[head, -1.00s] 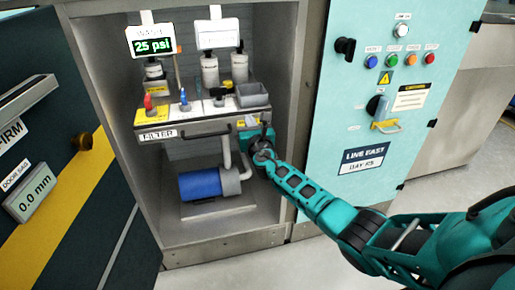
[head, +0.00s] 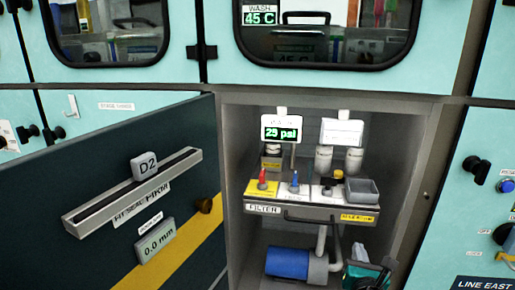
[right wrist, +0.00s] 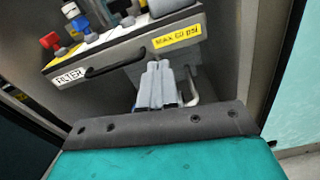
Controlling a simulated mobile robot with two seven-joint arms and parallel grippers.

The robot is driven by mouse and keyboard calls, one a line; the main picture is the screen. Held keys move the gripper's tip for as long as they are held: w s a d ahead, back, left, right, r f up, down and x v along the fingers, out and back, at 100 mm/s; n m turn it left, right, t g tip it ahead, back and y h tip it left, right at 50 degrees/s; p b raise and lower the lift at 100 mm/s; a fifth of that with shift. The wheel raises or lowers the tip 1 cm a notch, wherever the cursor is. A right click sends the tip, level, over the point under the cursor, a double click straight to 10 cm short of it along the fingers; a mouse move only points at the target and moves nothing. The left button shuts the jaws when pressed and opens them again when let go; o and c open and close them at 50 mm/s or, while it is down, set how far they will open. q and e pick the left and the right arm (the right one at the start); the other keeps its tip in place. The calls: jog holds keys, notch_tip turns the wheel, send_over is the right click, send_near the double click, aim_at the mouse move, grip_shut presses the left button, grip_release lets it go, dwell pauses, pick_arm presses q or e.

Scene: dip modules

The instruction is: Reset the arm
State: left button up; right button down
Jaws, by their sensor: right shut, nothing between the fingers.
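My right arm shows in the head view only at the bottom edge, where the right gripper (head: 362,276) is small and partly cut off, below and in front of the filter shelf. In the right wrist view its grey fingers (right wrist: 160,88) are together with nothing between them. They point toward the shelf front, beside the dark handle (right wrist: 115,60). My left gripper is in neither view.
An open cabinet holds the filter shelf (head: 318,215) with red and blue valves, a grey tray (head: 361,191) and a 29 psi display (head: 281,133). A blue pump (head: 288,262) sits below. The dark open door (head: 100,225) stands at left.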

jog(key=s+a+f+m+g+y, duration=0.35)
jog(key=s+a+m, duration=0.25)
jog(key=s+m, duration=0.35)
jog(key=s+a+f+m+g+y, duration=0.2)
jog(key=s+a+f+m, duration=0.3)
jog(key=s+m, duration=0.45)
jog(key=s+a+r+m+y, duration=0.2)
jog(key=s+a+m, duration=0.3)
jog(key=m, duration=0.4)
pick_arm(q)
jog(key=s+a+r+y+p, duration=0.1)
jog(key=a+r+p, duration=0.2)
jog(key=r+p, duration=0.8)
jog(key=p, duration=0.4)
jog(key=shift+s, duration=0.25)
pick_arm(e)
notch_tip(320, 180, up, 11)
jog(key=s+d, duration=0.1)
jog(key=d, duration=0.1)
jog(key=shift+d+h, duration=0.35)
jog(key=shift+d, duration=0.05)
jog(key=shift+g, duration=0.25)
